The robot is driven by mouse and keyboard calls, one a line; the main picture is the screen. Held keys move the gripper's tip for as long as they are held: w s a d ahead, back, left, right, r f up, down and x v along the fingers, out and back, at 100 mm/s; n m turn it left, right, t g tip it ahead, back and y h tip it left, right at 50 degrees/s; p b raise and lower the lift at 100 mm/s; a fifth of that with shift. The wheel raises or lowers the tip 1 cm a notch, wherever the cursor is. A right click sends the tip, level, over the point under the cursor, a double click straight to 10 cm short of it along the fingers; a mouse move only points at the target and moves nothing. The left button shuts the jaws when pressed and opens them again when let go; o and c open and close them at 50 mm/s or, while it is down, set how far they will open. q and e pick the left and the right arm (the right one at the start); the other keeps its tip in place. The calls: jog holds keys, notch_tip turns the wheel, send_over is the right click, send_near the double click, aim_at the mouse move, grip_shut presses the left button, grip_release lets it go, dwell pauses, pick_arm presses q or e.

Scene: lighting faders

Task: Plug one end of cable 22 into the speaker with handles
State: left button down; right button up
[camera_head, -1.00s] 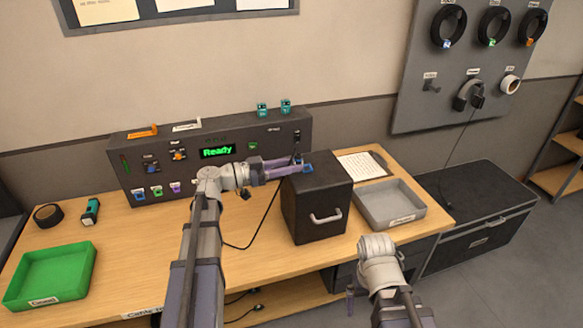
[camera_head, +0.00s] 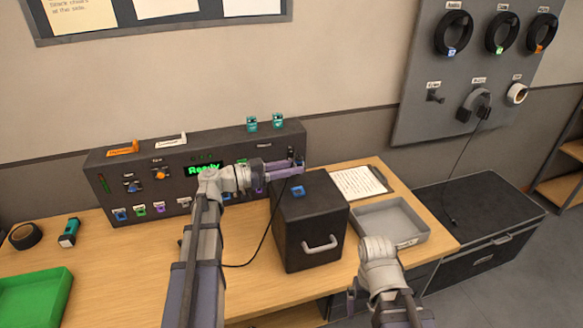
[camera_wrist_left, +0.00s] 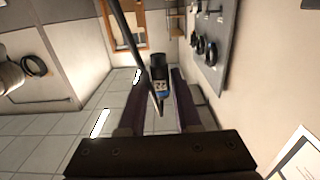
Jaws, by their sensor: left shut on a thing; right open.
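The speaker (camera_head: 310,240), a black box with a silver handle on its front, stands on the table. A blue socket or marker (camera_head: 297,190) shows on its top. My left gripper (camera_head: 297,166) is above the back of the speaker, shut on a black cable plug with a blue label. The plug (camera_wrist_left: 159,88) shows between the fingers in the left wrist view, apart from the speaker. The black cable (camera_head: 262,240) hangs down to the table left of the speaker. The label's number cannot be read. My right gripper (camera_head: 351,300) is open and empty at the table's front edge.
A control panel (camera_head: 215,150) with a green "Ready" display stands behind. A grey tray (camera_head: 400,210) and a clipboard (camera_head: 357,182) are right of the speaker. A green tray (camera_head: 50,300) is at the front left. The table's left middle is clear.

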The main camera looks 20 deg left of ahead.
aim_at(291, 194)
pick_arm(q)
jog(key=shift+f+b, duration=2.5)
jog(key=shift+f, duration=0.2)
jog(key=shift+f+b, duration=0.95)
jog(key=shift+s+f, duration=0.1)
jog(key=shift+f, duration=0.1)
dwell(0.7)
jog(key=c, duration=0.5)
grip_release()
jog(key=shift+v, duration=3.9)
